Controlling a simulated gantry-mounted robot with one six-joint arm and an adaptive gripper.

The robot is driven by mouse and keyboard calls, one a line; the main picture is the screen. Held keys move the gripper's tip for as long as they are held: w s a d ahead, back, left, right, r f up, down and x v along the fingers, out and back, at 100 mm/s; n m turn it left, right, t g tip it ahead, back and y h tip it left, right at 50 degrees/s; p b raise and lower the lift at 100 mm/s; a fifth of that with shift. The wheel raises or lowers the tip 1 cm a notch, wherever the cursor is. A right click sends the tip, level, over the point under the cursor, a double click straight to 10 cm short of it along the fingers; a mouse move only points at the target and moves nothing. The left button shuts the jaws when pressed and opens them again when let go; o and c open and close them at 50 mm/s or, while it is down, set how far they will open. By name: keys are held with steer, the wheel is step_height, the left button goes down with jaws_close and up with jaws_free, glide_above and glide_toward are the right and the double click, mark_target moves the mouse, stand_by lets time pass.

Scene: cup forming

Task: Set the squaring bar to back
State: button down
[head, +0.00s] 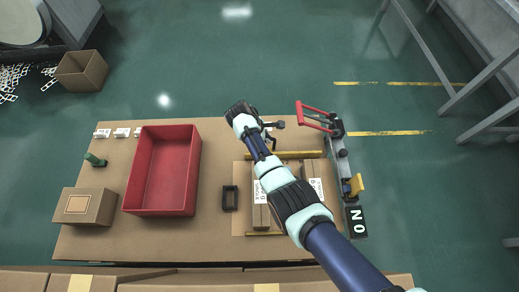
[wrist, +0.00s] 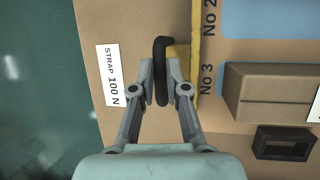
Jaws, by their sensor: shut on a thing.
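My gripper (wrist: 161,90) is shut on an upright black loop-shaped handle (wrist: 160,48) in the wrist view. The handle stands beside a yellow bar (wrist: 196,60), which I take to be the squaring bar. In the head view, my gripper (head: 269,129) is over the back part of the brown table, just behind the back yellow bar (head: 290,155). A second yellow bar (head: 264,234) lies nearer the front. The gripper hides part of the handle there.
Cartons (head: 313,182) lie between the yellow bars, partly under my arm. A black frame (head: 230,198) and red bin (head: 163,170) are to the left. A red-handled lever device (head: 316,116) stands along the table's right edge. A "STRAP 100 N" label (wrist: 112,76) lies left of my gripper.

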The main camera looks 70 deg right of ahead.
steer(key=shift+w+d+f, duration=0.1)
steer(key=shift+d+f, duration=0.1)
steer(key=shift+d, duration=0.05)
steer(key=shift+a, duration=0.1)
steer(key=c, duration=1.5)
jaws_free()
steer(key=o, duration=0.3)
steer(key=shift+w+d+r, duration=0.1)
steer(key=shift+d+r, duration=0.05)
steer(key=shift+d, duration=0.1)
steer(key=shift+a, duration=0.1)
steer(key=shift+r, duration=0.1)
steer(key=v, duration=1.1)
steer(key=shift+a+r, duration=0.2)
steer(key=shift+r, duration=0.15)
steer(key=shift+r, duration=0.1)
